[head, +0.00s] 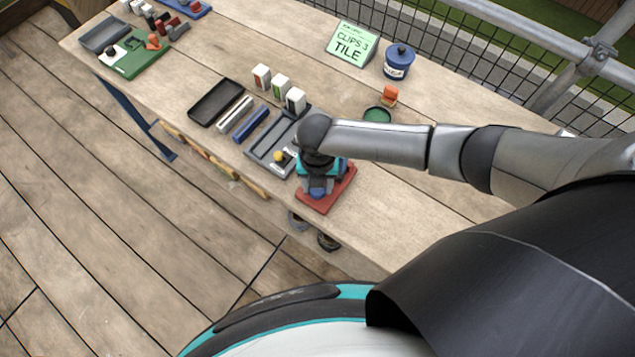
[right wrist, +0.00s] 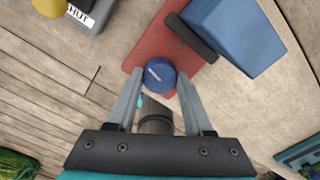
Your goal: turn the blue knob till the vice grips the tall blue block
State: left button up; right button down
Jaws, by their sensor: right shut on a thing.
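The blue knob (right wrist: 160,74) sits between the fingertips of my right gripper (right wrist: 160,82) in the right wrist view, with a pale mark on its top. My right gripper is shut on it. The vice's red base (right wrist: 150,42) lies beneath, and it also shows in the head view (head: 343,190). A dark vice jaw (right wrist: 192,37) runs beside the tall blue block (right wrist: 238,36). Jaw and block look very close; I cannot tell whether they touch. In the head view my right gripper (head: 318,172) hides much of the vice. My left gripper is not in view.
A grey tray (head: 262,150) with a yellow knob (head: 279,157) stands left of the vice. A black tray (head: 215,102), several small boxes and a blue pot (head: 398,62) are farther back. The bench (head: 420,205) is clear right of the vice.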

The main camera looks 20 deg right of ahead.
jog(key=shift+w+r, duration=0.1)
jog(key=shift+w, duration=0.05)
jog(key=c, duration=0.6)
grip_release()
notch_tip(320, 180, up, 15)
jog(key=shift+r+p, duration=0.1)
jog(key=shift+p, duration=0.8)
